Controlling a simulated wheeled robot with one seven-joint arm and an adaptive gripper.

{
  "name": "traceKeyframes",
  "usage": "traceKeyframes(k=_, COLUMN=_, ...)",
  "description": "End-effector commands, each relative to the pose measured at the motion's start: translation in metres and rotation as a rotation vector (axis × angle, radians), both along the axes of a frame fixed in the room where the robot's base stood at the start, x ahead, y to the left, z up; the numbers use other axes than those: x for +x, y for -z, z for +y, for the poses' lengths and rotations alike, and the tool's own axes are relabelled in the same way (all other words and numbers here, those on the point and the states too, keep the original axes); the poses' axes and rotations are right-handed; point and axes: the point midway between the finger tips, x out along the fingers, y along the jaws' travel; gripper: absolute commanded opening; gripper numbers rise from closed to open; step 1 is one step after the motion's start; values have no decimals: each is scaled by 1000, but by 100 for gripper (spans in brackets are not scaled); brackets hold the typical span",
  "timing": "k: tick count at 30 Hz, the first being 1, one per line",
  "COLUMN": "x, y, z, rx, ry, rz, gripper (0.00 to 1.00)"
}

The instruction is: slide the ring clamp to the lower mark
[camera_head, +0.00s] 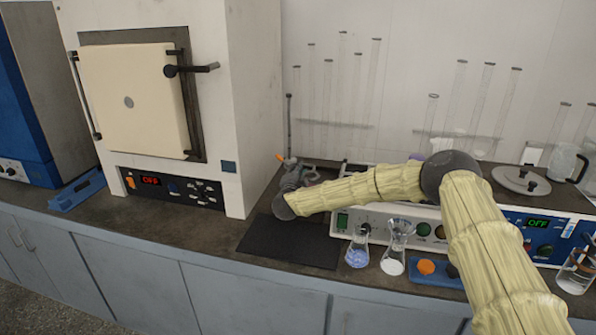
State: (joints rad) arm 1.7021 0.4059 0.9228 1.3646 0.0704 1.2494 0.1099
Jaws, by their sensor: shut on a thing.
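A thin dark upright rod (289,122) stands on the bench to the right of the white furnace. A small orange-tipped part, seemingly of the ring clamp (281,157), shows low on the rod. My gripper (297,173) is at the rod's lower part, at the height of the clamp, and is shut on it. The fingers are small in view and partly hidden by my wrist. The ring and the marks on the rod cannot be made out.
A white furnace (240,90) stands close on the left. A dark mat (290,242) lies in front of my wrist. Flasks with blue (357,256) and white (393,265) contents stand below my forearm. Tall glass tubes (375,80) line the back wall.

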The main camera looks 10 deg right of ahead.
Motion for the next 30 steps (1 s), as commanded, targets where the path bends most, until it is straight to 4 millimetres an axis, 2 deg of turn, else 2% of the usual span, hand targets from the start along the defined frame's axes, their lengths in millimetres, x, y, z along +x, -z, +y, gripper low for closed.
traceKeyframes(k=6, x=0, y=0, z=-2, rx=-2, ry=4, rz=1, gripper=0)
traceKeyframes(k=7, x=0, y=0, z=-2, rx=-2, ry=4, rz=1, gripper=31)
traceKeyframes(k=9, x=0, y=0, z=-2, rx=-2, ry=4, rz=1, gripper=43)
traceKeyframes(k=22, x=-5, y=-1, z=1, rx=0, ry=0, rz=1, gripper=44)
traceKeyframes(k=26, x=-18, y=0, z=7, rx=0, ry=0, rz=1, gripper=44)
traceKeyframes(k=30, x=-41, y=-1, z=15, rx=0, ry=-1, rz=0, gripper=44)
